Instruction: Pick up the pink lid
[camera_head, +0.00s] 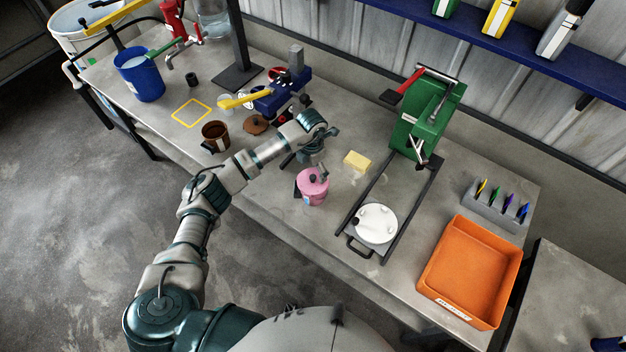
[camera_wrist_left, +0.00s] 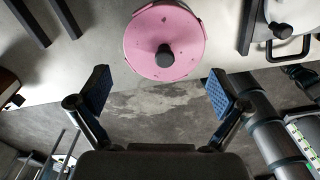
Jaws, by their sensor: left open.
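The pink lid (camera_head: 313,178) sits on top of a pink container (camera_head: 314,198) near the front edge of the bench. In the left wrist view the round pink lid (camera_wrist_left: 164,41) has a dark knob (camera_wrist_left: 165,56) at its centre. My left gripper (camera_head: 311,163) is above and close to the lid, partly covering its far side. In the wrist view the left gripper's blue-padded fingers (camera_wrist_left: 160,95) are spread wide and empty, with the lid just beyond the fingertips. My right gripper is not in view.
A green machine (camera_head: 424,118) with dark rails holds a white round lid (camera_head: 376,223) to the right. A yellow sponge-like block (camera_head: 357,161) lies nearby. An orange tray (camera_head: 470,270) and a pen holder (camera_head: 496,205) stand farther right. A brown pot (camera_head: 215,136) is to the left.

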